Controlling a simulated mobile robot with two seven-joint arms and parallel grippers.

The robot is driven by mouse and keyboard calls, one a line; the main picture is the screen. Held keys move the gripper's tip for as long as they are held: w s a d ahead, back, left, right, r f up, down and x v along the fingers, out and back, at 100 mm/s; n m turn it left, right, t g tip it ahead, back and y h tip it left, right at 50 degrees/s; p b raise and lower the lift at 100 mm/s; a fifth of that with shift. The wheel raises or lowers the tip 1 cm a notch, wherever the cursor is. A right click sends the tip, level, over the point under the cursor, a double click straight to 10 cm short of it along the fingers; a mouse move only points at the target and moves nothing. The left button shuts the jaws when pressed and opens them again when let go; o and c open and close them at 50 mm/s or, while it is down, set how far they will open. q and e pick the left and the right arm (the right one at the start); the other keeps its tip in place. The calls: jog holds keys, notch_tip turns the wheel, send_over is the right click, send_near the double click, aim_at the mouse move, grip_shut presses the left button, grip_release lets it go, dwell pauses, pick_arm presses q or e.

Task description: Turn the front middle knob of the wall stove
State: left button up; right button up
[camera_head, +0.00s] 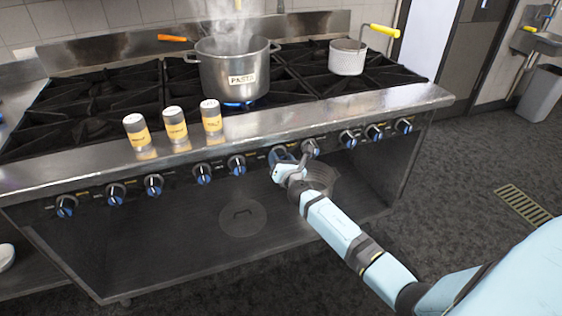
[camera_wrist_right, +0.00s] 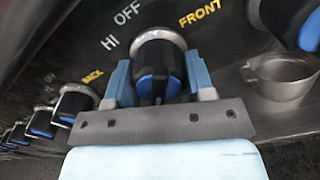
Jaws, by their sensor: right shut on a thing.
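The wall stove (camera_head: 330,110) has a row of black-and-blue knobs along its front panel. My right gripper (camera_head: 284,160) is at a knob near the middle of that row and partly hides it in the head view. In the right wrist view, the two blue fingers of the right gripper (camera_wrist_right: 158,80) stand on either side of a black-and-blue knob (camera_wrist_right: 155,60) and are shut on it. The words HI and OFF are printed to the knob's left and FRONT to its right. My left gripper is in neither view.
A steaming pasta pot (camera_head: 235,72) stands over a blue flame, and a smaller pot (camera_head: 347,60) is at the right. Three shakers, one of them this shaker (camera_head: 174,125), stand on the front ledge. A neighbouring knob (camera_wrist_right: 73,104) sits left of the gripper.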

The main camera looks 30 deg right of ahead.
jog(key=m+b, duration=0.1)
jog(key=m, duration=0.2)
jog(key=shift+a+m, duration=0.1)
jog(key=shift+m, duration=0.3)
jog(key=m, duration=0.2)
jog(key=shift+m+b, duration=0.4)
jog(key=m, duration=0.3)
jog(key=shift+r+m, duration=0.1)
jog(key=shift+m, duration=0.2)
jog(key=m, duration=0.6)
jog(key=shift+r, duration=0.15)
jog(key=m, duration=0.2)
jog(key=shift+m+p, duration=0.3)
jog(key=shift+p, duration=0.1)
jog(key=shift+m, duration=0.6)
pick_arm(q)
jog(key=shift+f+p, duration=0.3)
pick_arm(e)
jog(key=shift+m, duration=0.3)
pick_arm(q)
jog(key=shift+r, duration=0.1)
